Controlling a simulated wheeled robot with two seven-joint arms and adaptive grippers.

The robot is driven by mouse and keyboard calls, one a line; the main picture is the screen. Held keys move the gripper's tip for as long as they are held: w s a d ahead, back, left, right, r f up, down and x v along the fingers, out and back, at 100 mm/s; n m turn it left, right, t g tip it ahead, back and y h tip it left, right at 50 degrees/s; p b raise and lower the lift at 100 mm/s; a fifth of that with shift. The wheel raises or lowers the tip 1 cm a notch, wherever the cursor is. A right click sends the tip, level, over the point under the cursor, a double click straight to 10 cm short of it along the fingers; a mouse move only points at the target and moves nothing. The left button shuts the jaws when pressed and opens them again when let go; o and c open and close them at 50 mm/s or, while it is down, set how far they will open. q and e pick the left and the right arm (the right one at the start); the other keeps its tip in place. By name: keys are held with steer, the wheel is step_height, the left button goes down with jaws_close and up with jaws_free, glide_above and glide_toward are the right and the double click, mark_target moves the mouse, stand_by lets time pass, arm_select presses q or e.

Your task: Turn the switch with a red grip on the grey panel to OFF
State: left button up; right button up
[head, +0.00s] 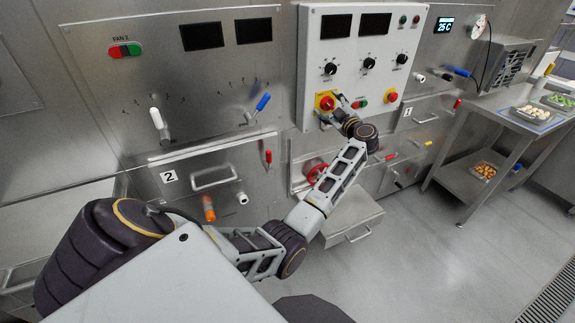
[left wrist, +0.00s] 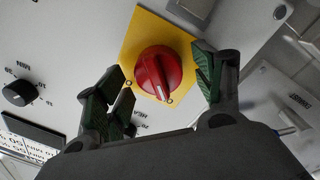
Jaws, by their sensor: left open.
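The switch with a red grip (head: 326,103) sits on a yellow square plate on the pale grey panel (head: 309,60). In the left wrist view its round red grip (left wrist: 158,72) is seen close up, with a white mark on its bar pointing to the lower edge of the picture. The ON and OFF lettering is not readable. My right gripper is not in view.
Black dials (head: 368,64) are above. A red handwheel (head: 316,172) and an open drawer (head: 352,222) are below. A steel table (head: 500,105) stands at right.

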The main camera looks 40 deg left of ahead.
arm_select(q)
steer(key=shift+m+b, duration=0.4)
steer(key=shift+m, duration=1.2)
steer(key=shift+r+m+b, duration=0.1)
steer(key=shift+m+b, duration=0.7)
steer(key=shift+m, duration=0.6)
steer(key=shift+m, duration=0.3)
